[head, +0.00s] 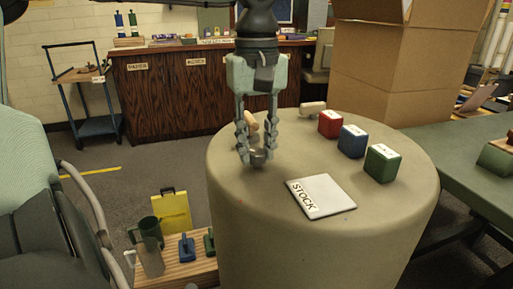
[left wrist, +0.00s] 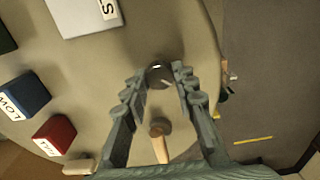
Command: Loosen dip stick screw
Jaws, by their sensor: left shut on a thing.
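My left gripper (head: 257,154) points straight down at the left edge of a round beige drum-like table (head: 330,245). Its fingers are closed on a small round grey knob, probably the dip stick screw (head: 258,158). In the left wrist view the same knob (left wrist: 159,74) sits between the fingertips (left wrist: 161,78), with a light mark on its top. The fingers hide part of its sides. I cannot make out a dip stick. My right gripper is not in view.
A wooden-handled tool (left wrist: 160,142) lies close behind the fingers. A white STOCK plate (head: 320,196) and red (head: 330,124), blue (head: 352,141) and green (head: 382,163) labelled blocks stand to the right. A cardboard box (head: 400,70) rises behind.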

